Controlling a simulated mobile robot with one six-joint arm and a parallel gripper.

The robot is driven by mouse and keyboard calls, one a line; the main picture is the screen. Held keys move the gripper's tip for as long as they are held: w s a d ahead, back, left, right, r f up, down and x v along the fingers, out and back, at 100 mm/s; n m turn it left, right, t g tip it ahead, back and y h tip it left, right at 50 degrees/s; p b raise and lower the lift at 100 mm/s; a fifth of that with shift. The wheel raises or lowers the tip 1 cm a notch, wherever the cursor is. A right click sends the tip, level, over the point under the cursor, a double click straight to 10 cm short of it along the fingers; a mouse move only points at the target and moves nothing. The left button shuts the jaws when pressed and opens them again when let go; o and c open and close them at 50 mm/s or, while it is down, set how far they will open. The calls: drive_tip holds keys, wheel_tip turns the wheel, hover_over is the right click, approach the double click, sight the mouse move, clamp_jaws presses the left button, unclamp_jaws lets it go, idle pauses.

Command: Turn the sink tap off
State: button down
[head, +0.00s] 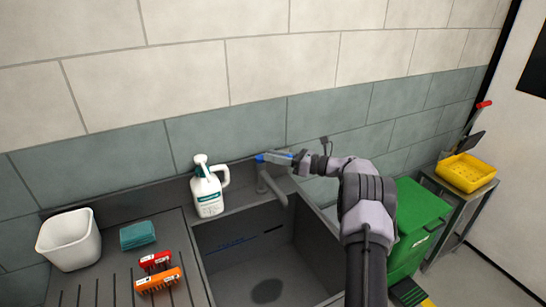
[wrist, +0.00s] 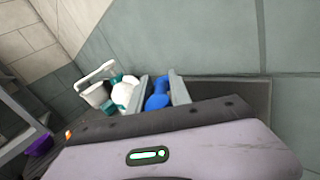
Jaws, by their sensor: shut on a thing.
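The grey sink tap (head: 272,187) stands at the back edge of the sink, its spout curving over the basin. Its blue handle (head: 260,157) shows at the top of the tap, at the tip of my gripper (head: 272,157). My arm reaches in from the right. In the wrist view the blue handle (wrist: 157,98) sits between the two grey fingers of my gripper (wrist: 160,86), which are shut on it. The fingers hide part of the handle in the head view. I make out no clear water stream below the spout.
The sink basin (head: 215,262) is empty with a dark drain. A white jug (head: 207,193) stands close left of the tap. A white tub (head: 68,240), teal sponge (head: 138,235) and orange-red brushes (head: 158,280) lie further left. A green bin (head: 418,215) stands right.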

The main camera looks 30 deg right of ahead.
drive_tip(key=shift+r, duration=0.15)
drive_tip(key=c, duration=1.4)
unclamp_jaws()
drive_tip(key=p+v, duration=0.3)
drive_tip(key=v, duration=1.4)
drive_tip(key=shift+d, duration=0.2)
drive_tip(key=shift+s, duration=0.1)
